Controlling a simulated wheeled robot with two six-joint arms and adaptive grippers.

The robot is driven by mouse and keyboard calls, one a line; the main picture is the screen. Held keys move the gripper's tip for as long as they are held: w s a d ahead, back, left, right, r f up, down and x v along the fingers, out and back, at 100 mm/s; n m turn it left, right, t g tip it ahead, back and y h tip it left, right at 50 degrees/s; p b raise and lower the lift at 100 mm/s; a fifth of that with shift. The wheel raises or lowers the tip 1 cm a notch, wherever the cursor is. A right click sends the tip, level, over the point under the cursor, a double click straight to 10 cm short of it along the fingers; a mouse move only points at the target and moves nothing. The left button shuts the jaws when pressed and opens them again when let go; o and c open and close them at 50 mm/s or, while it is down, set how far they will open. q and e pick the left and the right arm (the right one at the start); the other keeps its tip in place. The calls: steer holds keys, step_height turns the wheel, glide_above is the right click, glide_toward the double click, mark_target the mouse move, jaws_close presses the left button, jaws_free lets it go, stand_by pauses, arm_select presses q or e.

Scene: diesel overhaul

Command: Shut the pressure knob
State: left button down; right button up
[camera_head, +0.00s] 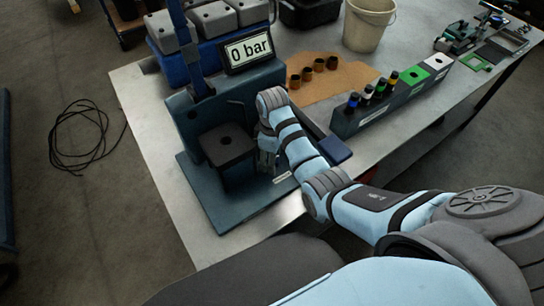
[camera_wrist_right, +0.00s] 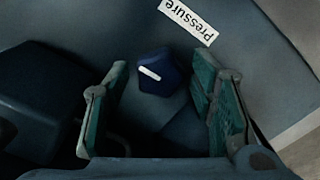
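The pressure knob (camera_wrist_right: 158,73) is dark blue with a white mark, and it sits on the dark blue-grey stand under an upside-down "pressure" label (camera_wrist_right: 188,20). In the wrist view my right gripper (camera_wrist_right: 163,82) is open, with one green-padded finger on each side of the knob and gaps between. In the head view my right gripper (camera_head: 268,160) points down beside the black block of the test stand (camera_head: 185,125); the knob is hidden there. The display (camera_head: 248,50) reads 0 bar. My left gripper is not in view.
A dark blue lever-like bar (camera_head: 335,149) lies close to my right forearm. A rack with coloured pieces (camera_head: 345,122), a brown mat (camera_head: 350,77) with several small cups and a white bucket (camera_head: 366,27) stand farther back. A cable (camera_head: 75,150) lies on the floor.

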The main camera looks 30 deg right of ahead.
steer(key=c, duration=0.9)
steer(key=shift+m, duration=0.5)
steer(key=m, duration=0.3)
steer(key=shift+m, duration=0.4)
steer(key=m, duration=0.4)
steer(key=shift+m, duration=0.3)
steer(key=m, duration=0.8)
steer(key=shift+m, duration=0.3)
